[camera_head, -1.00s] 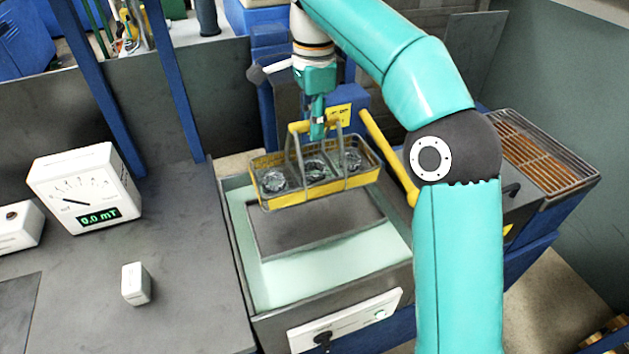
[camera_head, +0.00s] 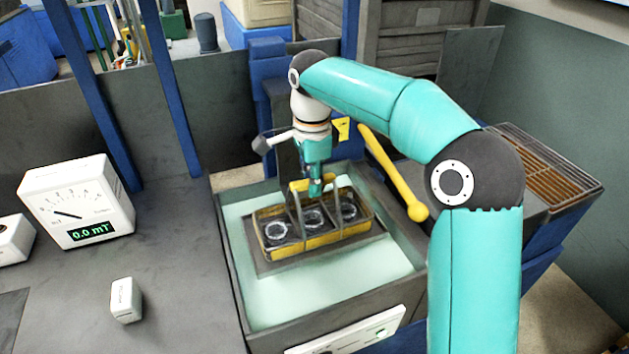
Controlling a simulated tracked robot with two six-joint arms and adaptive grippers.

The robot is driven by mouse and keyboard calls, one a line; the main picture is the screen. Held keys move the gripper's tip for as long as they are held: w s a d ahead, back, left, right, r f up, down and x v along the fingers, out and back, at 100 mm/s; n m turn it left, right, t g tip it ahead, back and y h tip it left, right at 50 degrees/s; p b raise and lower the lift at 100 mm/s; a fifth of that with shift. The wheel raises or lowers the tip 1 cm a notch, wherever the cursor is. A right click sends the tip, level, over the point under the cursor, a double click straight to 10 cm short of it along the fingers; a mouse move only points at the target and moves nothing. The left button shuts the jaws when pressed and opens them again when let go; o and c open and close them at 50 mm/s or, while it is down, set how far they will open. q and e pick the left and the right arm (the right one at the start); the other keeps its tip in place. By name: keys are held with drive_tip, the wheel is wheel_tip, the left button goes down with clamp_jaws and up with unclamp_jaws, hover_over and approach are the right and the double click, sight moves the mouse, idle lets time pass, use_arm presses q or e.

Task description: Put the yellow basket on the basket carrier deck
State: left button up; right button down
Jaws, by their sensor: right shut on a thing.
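The yellow basket (camera_head: 330,240) holds rings in its compartments and has a handle arching over its middle. My right gripper (camera_head: 315,190) is shut on the top of the handle, with the arm reaching in from the right. The basket is over the dark carrier deck (camera_head: 275,266), which lies in the pale green fluid of the tank. The basket's underside is hidden, so I cannot tell whether it touches the deck or hangs just above it. My left gripper is not in view.
The tank rim (camera_head: 230,262) surrounds the deck. A yellow lever (camera_head: 392,170) slants beside the basket on the right. A white meter (camera_head: 77,202) reading 0.0 mT and a small white block (camera_head: 125,300) stand on the grey bench at left. A slatted rack (camera_head: 553,165) is at right.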

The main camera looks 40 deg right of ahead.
drive_tip(key=c, duration=1.1)
unclamp_jaws()
wheel_tip(320, 180, up, 12)
drive_tip(key=p, duration=0.3)
